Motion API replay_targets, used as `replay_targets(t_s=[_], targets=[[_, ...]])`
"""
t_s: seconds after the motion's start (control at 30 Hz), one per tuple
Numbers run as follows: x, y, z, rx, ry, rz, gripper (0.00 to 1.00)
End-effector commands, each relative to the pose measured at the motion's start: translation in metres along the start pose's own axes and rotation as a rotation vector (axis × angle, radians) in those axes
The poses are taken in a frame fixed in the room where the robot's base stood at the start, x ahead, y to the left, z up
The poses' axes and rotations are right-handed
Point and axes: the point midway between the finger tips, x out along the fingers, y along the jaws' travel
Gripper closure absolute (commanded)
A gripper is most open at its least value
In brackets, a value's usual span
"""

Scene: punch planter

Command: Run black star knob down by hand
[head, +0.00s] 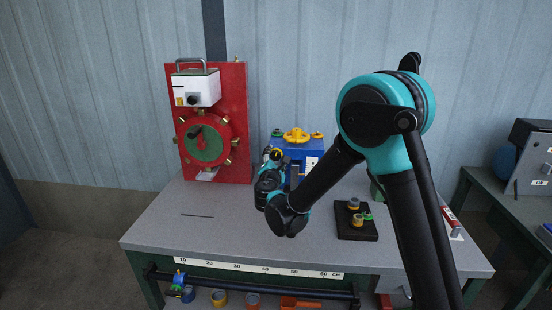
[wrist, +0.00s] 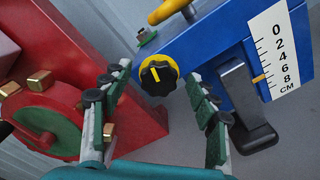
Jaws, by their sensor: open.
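The black star knob (wrist: 158,76), with a pale pointer line and a yellow ring behind it, sits on the end face of the blue housing (wrist: 215,50). My gripper (wrist: 157,92) is open, its two green-padded fingers either side of the knob in the wrist view. The knob lies ahead between the fingertips, with visible gaps on both sides; I cannot tell how far ahead it is. In the head view my gripper (head: 270,165) is at the left end of the blue housing (head: 310,147), and my arm hides part of it.
A red panel (head: 240,120) with a green disc (head: 205,143) stands close left of the gripper. A black bracket (wrist: 243,100) and a centimetre scale (wrist: 280,55) are on the right. A dark tray (head: 345,232) holds small parts.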

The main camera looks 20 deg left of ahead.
Motion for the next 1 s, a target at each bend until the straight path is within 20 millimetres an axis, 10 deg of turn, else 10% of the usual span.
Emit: replay_targets(t_s=[0.33,0.73,1.0], targets=[[0.0038,0.0003,-0.0003,0.000,0.001,0.001,0.40],[0.0036,0.0002,-0.0002,0.000,0.000,0.000,0.90],[0.0036,-0.0004,-0.0003,0.112,0.000,0.000,0.90]])
